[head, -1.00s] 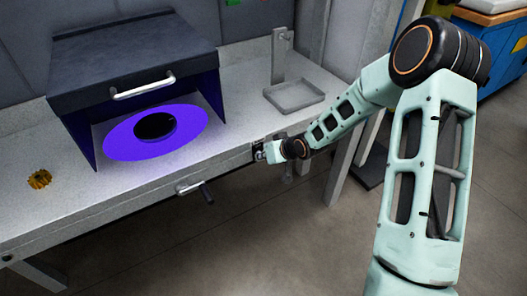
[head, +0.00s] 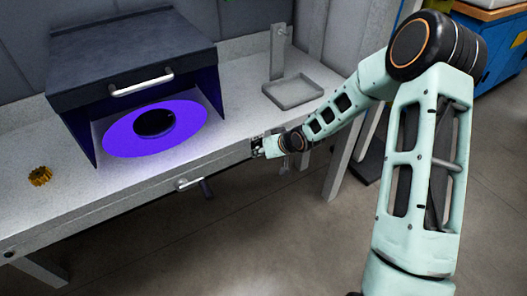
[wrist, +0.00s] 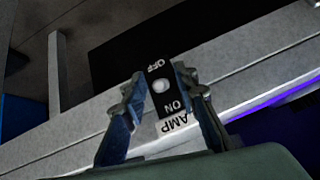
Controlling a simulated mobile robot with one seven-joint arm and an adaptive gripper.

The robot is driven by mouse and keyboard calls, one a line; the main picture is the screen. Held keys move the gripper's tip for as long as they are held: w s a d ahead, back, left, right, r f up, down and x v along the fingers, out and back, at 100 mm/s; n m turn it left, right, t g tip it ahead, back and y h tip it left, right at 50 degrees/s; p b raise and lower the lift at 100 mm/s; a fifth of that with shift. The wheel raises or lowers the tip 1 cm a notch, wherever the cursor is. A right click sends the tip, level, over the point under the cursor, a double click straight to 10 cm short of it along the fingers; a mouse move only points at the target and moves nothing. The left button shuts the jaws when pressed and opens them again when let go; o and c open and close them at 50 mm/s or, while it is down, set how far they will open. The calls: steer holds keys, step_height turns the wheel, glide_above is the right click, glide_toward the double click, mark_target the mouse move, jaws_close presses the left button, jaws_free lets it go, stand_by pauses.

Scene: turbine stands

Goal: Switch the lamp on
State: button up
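The lamp switch (wrist: 160,86) is a small white knob on a black plate marked OFF and ON in the wrist view. A white label (wrist: 172,123), partly hidden, reads "AMP". The switch is on the front edge of the bench. My gripper (wrist: 158,74) is open, with one finger on each side of the switch plate; I cannot tell whether they touch it. In the head view my gripper (head: 257,148) is at the bench's front edge. The lamp itself is hidden.
The bench (head: 235,112) carries a grey tray (head: 293,92) with an upright bracket at the right and a small yellow gear (head: 40,176) at the left. A crank (head: 188,184) sticks out from the front edge, left of my gripper.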

steer(key=v, duration=1.2)
stand_by(0.6)
